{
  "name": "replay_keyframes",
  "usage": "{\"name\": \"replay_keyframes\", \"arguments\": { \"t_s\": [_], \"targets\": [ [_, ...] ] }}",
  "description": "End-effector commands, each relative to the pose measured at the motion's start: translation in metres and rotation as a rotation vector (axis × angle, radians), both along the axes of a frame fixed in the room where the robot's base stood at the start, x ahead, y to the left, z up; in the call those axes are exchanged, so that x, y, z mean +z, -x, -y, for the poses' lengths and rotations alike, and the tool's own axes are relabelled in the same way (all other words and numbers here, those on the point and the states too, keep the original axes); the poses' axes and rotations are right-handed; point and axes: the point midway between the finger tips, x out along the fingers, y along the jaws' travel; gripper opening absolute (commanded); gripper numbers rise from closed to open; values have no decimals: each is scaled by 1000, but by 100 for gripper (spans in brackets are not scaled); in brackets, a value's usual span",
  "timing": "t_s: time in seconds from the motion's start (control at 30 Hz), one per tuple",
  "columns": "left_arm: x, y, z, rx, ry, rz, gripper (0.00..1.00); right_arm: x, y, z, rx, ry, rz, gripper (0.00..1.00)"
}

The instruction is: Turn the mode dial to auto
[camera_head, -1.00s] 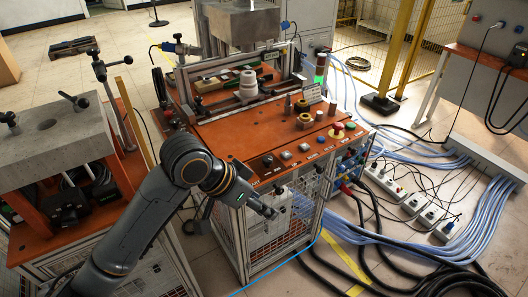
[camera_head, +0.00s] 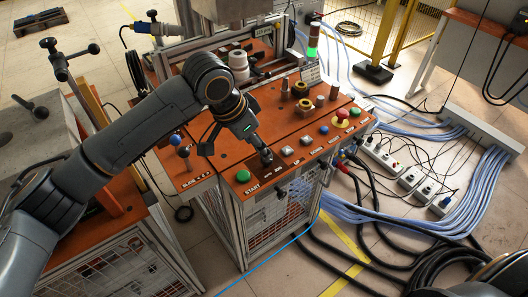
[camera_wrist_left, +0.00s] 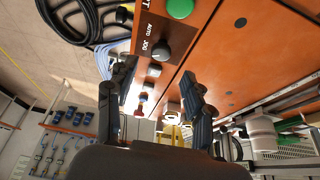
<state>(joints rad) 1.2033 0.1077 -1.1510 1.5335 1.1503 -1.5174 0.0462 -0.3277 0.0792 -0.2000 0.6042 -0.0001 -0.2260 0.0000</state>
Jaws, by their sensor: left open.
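The mode dial (camera_wrist_left: 161,50) is a round dark knob on the orange control panel in the left wrist view, with the labels AUTO and JOG printed beside it. Which label its pointer faces is too small to tell. My left gripper (camera_wrist_left: 158,72) is open, with its two dark fingers apart and the dial just beyond and between their tips. In the head view the left gripper (camera_head: 262,148) is over the front of the panel, near the green START button (camera_head: 243,176), and covers much of the dial area. Contact with the dial cannot be told. My right gripper is not in view.
More controls line the panel's front edge, including a red emergency button (camera_head: 342,114) and a white button (camera_head: 306,140). Brass fittings (camera_head: 303,107) stand behind them. Cables cover the floor at right.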

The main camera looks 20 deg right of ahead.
Motion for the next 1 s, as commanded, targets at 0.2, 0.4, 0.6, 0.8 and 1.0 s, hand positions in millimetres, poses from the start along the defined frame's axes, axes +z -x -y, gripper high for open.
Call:
{"name": "replay_keyframes", "arguments": {
  "t_s": [0.2, 0.4, 0.6, 0.8, 1.0],
  "targets": [
    [-38, -4, 15, -1, -1, 0, 52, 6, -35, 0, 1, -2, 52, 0],
    [-56, -8, 22, 0, -1, 0, 52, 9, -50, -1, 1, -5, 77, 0],
    [-60, -8, 24, -1, 0, 2, 52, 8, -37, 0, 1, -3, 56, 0],
    [-60, -8, 24, -1, 1, 2, 42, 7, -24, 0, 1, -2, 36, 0],
    [-60, -8, 23, -1, 1, 2, 1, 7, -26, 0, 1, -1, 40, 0]
  ]
}}
